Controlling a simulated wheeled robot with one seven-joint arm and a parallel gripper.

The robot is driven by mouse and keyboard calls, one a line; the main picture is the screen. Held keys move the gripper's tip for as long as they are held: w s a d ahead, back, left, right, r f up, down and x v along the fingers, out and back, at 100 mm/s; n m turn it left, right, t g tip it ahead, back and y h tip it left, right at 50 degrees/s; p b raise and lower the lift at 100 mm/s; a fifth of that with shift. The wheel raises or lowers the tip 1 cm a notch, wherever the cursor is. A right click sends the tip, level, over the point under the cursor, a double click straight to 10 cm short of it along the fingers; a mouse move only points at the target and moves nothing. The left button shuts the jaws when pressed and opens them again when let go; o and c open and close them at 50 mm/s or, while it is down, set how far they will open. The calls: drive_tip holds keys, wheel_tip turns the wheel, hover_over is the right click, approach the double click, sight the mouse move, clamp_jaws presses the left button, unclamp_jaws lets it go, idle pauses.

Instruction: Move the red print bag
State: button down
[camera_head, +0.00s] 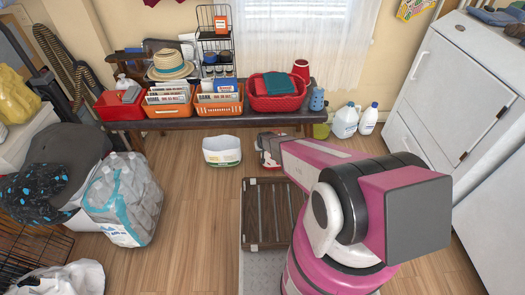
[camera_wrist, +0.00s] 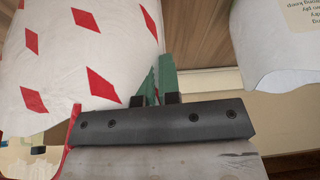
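The red print bag (camera_wrist: 75,50) is white with red diamonds and fills the upper left of the wrist view. In the head view, a small part of a white, red and grey item that looks like the bag (camera_head: 268,148) shows on the floor beside my arm. My gripper (camera_wrist: 160,78) has green fingers drawn close together at the bag's edge. A thin sliver of material shows between them, and they look closed on that edge. The fingertips are partly hidden against the bag. In the head view my arm hides the gripper.
A white bin (camera_head: 222,151) stands just left of the bag and also shows in the wrist view (camera_wrist: 270,45). A dark bench (camera_head: 215,122) with baskets stands behind. A brown slatted crate (camera_head: 270,215) lies in front. White jugs (camera_head: 346,121) stand right.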

drive_tip(key=shift+w, duration=0.1)
drive_tip(key=w, duration=0.3)
drive_tip(key=shift+w, duration=0.4)
drive_tip(key=c, duration=1.2)
unclamp_jaws()
drive_tip(key=shift+c, duration=0.2)
drive_tip(key=shift+r, duration=0.1)
